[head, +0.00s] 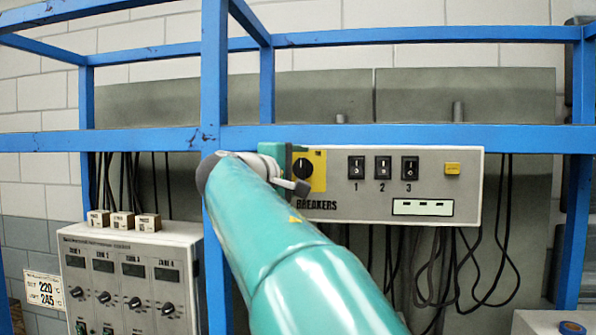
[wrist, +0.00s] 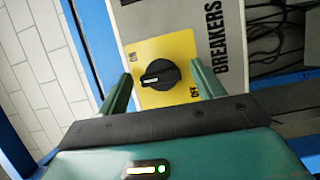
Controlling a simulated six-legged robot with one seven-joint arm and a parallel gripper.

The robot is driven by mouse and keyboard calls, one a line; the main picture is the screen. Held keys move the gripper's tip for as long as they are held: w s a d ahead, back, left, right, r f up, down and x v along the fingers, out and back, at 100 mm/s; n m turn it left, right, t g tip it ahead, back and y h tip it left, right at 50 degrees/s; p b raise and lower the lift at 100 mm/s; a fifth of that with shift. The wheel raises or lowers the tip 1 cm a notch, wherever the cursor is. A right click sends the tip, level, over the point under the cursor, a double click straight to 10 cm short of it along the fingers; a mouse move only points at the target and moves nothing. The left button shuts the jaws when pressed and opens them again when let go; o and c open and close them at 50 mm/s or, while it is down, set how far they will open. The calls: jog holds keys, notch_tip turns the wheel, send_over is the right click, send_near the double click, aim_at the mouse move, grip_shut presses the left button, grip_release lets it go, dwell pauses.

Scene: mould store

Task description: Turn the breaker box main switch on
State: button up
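In the wrist view the knob (wrist: 160,74) sits in the middle of the plate (wrist: 180,45), with ON at upper left and OFF at lower right. The knob's white mark is at its left end, a little below ON. My gripper (wrist: 161,70) is open, one green finger on each side of the knob, with visible gaps. In the head view my arm partly hides the gripper.
Blue frame bars (head: 400,137) run along the box's top edge. Several black switches (head: 383,167) and a yellow button (head: 452,169) are to the knob's right. A grey control unit (head: 128,265) stands at lower left. Dark cables (head: 470,265) hang below the box.

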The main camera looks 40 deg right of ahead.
jog(key=v, duration=1.3)
jog(key=shift+a, duration=0.35)
jog(key=shift+s, duration=0.15)
